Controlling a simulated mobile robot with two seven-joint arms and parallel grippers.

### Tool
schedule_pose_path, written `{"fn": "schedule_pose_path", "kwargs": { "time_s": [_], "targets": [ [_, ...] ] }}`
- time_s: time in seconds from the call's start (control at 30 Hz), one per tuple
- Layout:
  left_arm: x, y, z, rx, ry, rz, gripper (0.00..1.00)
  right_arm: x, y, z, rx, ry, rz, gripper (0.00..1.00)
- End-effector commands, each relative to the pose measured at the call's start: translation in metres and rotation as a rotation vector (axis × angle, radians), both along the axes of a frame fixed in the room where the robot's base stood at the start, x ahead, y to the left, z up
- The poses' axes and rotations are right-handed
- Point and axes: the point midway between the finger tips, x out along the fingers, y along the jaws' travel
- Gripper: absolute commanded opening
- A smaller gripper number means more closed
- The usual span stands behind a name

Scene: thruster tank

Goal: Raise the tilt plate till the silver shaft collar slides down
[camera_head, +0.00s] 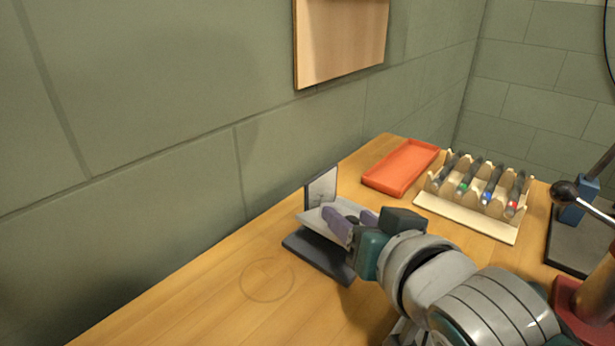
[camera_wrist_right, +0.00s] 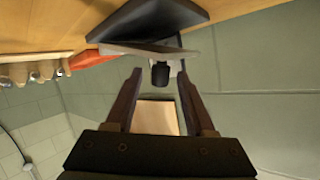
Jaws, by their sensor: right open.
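The tilt plate (camera_head: 315,221) is a light grey plate above a dark base (camera_head: 308,252), with an upright grey panel (camera_head: 321,188) at its far left side. The plate (camera_wrist_right: 125,49) and dark base (camera_wrist_right: 150,20) also show in the right wrist view. My right gripper (camera_head: 347,213) is open at the plate, its purple fingers either side of a dark knob (camera_wrist_right: 160,75). Gaps show between the knob and both fingers. I cannot make out the silver shaft collar; the gripper covers part of the plate. My left gripper is out of view.
An orange tray (camera_head: 401,166) lies behind the plate, beside a wooden rack (camera_head: 466,218) holding several coloured-banded items. A black-knobbed lever (camera_head: 565,194) stands at the right. A faint ring (camera_head: 267,279) marks the clear wooden table in front; the green wall runs along the left.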

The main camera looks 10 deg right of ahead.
Motion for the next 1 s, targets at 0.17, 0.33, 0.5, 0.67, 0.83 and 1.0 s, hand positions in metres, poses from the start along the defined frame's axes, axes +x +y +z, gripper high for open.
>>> {"fn": "schedule_pose_path", "kwargs": {
  "time_s": [0.17, 0.33, 0.5, 0.67, 0.83, 1.0],
  "targets": [
    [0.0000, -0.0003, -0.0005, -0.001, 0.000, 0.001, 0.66, 0.0026, 0.0001, -0.0005, 0.000, -0.001, 0.000, 0.54],
    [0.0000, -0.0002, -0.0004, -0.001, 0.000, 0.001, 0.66, 0.0023, 0.0001, -0.0005, 0.000, 0.000, 0.000, 0.49],
    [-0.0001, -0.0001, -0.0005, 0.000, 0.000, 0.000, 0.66, 0.0022, 0.0000, -0.0005, 0.000, 0.000, 0.000, 0.30],
    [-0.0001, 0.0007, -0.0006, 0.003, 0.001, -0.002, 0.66, 0.0021, 0.0000, -0.0004, 0.000, 0.000, 0.000, 0.12],
    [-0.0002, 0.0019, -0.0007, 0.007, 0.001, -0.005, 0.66, 0.0021, 0.0001, -0.0004, 0.000, -0.001, 0.000, 0.00],
    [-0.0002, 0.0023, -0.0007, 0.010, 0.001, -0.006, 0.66, 0.0021, 0.0002, -0.0004, 0.000, -0.001, 0.001, 0.00]
  ]
}}
